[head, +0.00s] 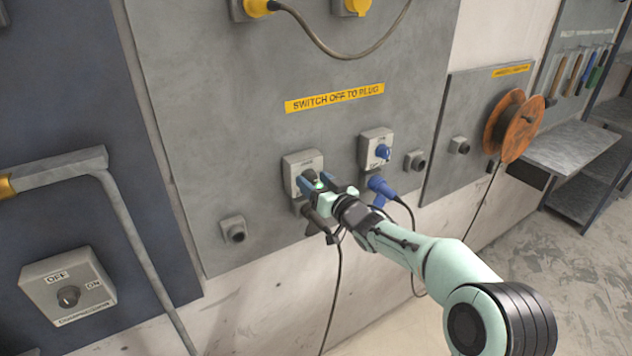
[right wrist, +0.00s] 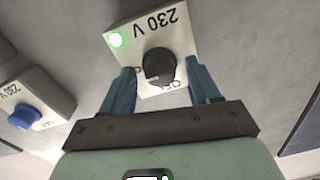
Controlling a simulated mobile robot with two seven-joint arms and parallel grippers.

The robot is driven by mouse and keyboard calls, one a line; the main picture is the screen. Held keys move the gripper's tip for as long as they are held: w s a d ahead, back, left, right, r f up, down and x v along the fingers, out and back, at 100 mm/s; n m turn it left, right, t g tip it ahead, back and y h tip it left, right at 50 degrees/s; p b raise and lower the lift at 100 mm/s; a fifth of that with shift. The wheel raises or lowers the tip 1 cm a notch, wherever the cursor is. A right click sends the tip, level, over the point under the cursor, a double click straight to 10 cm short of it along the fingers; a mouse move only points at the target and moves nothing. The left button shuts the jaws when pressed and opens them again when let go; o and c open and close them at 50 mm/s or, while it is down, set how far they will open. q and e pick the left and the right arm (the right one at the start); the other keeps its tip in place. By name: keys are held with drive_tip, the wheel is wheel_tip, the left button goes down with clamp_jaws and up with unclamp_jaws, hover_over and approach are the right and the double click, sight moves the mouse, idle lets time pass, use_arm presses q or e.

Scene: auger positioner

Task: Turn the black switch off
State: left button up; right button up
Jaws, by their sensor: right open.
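The black switch is a round dark knob (right wrist: 159,66) on a light grey box marked 230 V, with a lit green lamp in the box's corner. In the right wrist view my right gripper (right wrist: 161,84) is open, with one blue finger on each side of the knob. A gap shows between each finger and the knob. In the head view the same switch box (head: 303,160) is on the grey wall panel, and my right gripper (head: 321,184) covers most of its knob. My left gripper is not in view.
A similar box with a blue knob (head: 383,152) is to the right, with a blue plug (head: 381,190) below it. A dark plug and cable hang under the black switch. A grey socket (head: 233,230) is at the lower left. An OFF/ON box (head: 68,294) is further left.

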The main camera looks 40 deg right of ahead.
drive_tip(key=c, duration=1)
drive_tip(key=shift+c, duration=0.2)
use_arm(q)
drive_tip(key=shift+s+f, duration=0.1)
use_arm(e)
drive_tip(key=shift+n+b, duration=0.95)
drive_tip(key=shift+n, duration=0.45)
drive_tip(key=n+b, duration=0.2)
drive_tip(key=n, duration=0.2)
drive_tip(key=shift+a, duration=0.1)
drive_tip(key=n+b, duration=0.2)
drive_tip(key=n, duration=0.3)
drive_tip(key=shift+n+b, duration=0.35)
drive_tip(key=shift+n, duration=0.05)
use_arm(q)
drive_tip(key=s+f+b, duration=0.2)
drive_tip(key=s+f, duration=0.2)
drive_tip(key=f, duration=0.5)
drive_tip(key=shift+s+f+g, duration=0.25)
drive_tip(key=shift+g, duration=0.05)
use_arm(e)
drive_tip(key=n, duration=0.4)
drive_tip(key=shift+n+h, duration=0.3)
drive_tip(key=shift+n, duration=0.3)
